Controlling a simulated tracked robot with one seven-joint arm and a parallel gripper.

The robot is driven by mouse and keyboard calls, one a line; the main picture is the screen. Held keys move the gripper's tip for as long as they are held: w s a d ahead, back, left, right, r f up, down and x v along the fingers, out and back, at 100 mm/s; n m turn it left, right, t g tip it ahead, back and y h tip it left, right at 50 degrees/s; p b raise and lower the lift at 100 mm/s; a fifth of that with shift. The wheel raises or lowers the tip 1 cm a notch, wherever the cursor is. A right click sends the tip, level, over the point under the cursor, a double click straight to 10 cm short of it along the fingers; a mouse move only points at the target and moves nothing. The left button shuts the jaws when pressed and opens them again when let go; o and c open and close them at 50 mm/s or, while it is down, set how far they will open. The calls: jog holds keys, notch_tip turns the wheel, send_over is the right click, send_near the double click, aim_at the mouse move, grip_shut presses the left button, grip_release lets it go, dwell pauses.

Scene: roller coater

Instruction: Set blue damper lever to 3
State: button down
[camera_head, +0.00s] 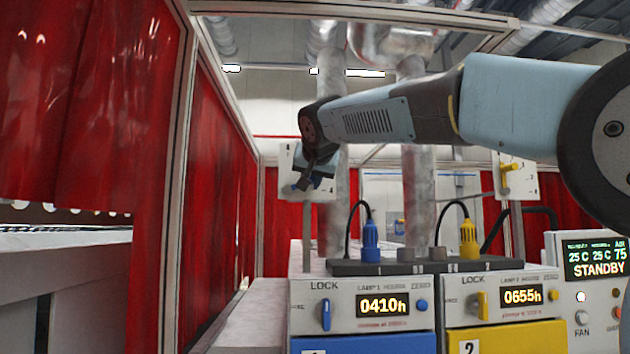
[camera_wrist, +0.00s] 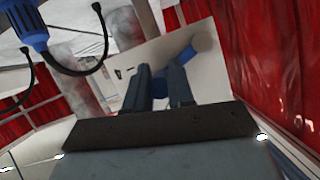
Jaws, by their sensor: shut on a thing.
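The blue damper lever (camera_head: 300,184) is on a white plate (camera_head: 286,157) on a post, left of centre in the head view. My gripper (camera_head: 311,176) is at the lever, in front of the plate, and hides much of it. In the wrist view my gripper (camera_wrist: 158,76) has its two dark fingers close together and shut on the lever.
A yellow lever (camera_head: 508,180) is on another plate at right. Below stand lamp units with a blue plug (camera_head: 371,240), a yellow plug (camera_head: 469,240) and cables. Red curtains (camera_head: 216,170) hang at left. A grey duct (camera_head: 416,160) rises behind.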

jog(key=c, duration=1)
grip_release()
jog(key=shift+w, duration=0.1)
jog(key=v, duration=1.3)
jog(key=shift+s+d, duration=0.1)
jog(key=shift+s, duration=0.3)
